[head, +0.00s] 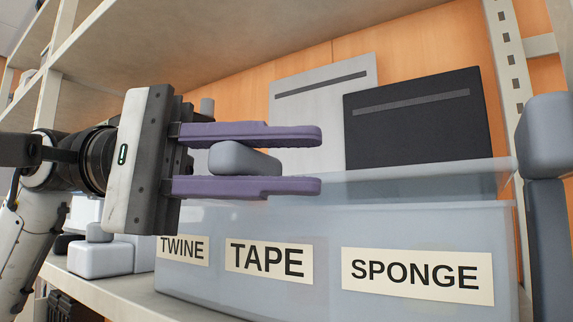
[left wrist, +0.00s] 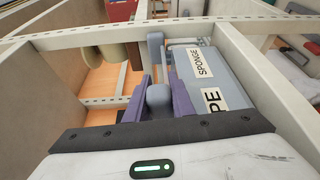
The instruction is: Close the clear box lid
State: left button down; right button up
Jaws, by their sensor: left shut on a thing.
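The clear box (head: 330,295) stands on the shelf, with TWINE, TAPE and SPONGE labels on its front. It also shows in the left wrist view (left wrist: 217,77), to the right of my fingers. A translucent sheet (head: 430,178), which looks like the lid, rises above the box's front rim. My left gripper (head: 320,161) is above the box's left part, its purple fingers shut on a grey rounded block (head: 240,158). The block also shows between the fingers in the left wrist view (left wrist: 158,97). I cannot tell whether it is joined to the lid. My right gripper is out of view.
A black panel (head: 420,135) and a light grey panel (head: 320,100) stand behind the box. A grey post (head: 547,200) is at the right. Small grey blocks (head: 98,258) sit on the shelf left of the box. A shelf board (head: 230,45) is overhead.

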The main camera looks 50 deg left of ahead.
pick_arm(q)
jog(key=shift+s+f+m+h+b, duration=0.1)
jog(key=shift+f+m+h+b, duration=0.3)
jog(key=shift+f, duration=0.45)
jog(key=c, duration=1.5)
grip_release()
jog(key=b+v, duration=0.1)
jog(key=v, duration=0.9)
jog(key=shift+s+a+r+b, duration=0.1)
jog(key=shift+s+r+b, duration=0.05)
jog(key=shift+b, duration=0.2)
